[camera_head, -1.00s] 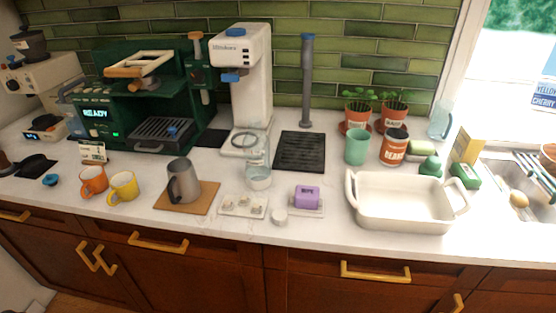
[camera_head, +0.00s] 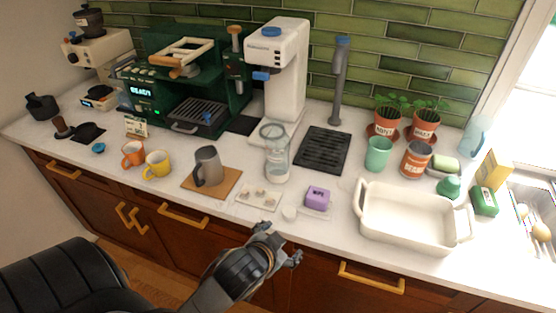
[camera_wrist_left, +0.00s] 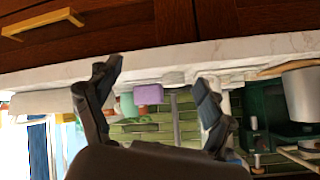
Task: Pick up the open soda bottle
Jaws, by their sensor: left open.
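The clear soda bottle (camera_head: 277,165) stands upright on the counter in front of the white soda machine (camera_head: 278,70). Its top looks open. A small white round piece, perhaps a cap (camera_head: 289,213), lies near the counter's front edge. My left gripper (camera_head: 284,244) is open and empty, in front of the counter edge and apart from the bottle. In the left wrist view its two spread fingers (camera_wrist_left: 158,88) face the counter edge, with the scene upside down. I cannot make out the bottle there. My right gripper is not in view.
A purple block (camera_head: 318,196) and a small tray (camera_head: 259,196) sit between the bottle and the front edge. A grey pitcher (camera_head: 207,165) on a board stands left. A black drip mat (camera_head: 323,150) and a white baking dish (camera_head: 412,232) are to the right.

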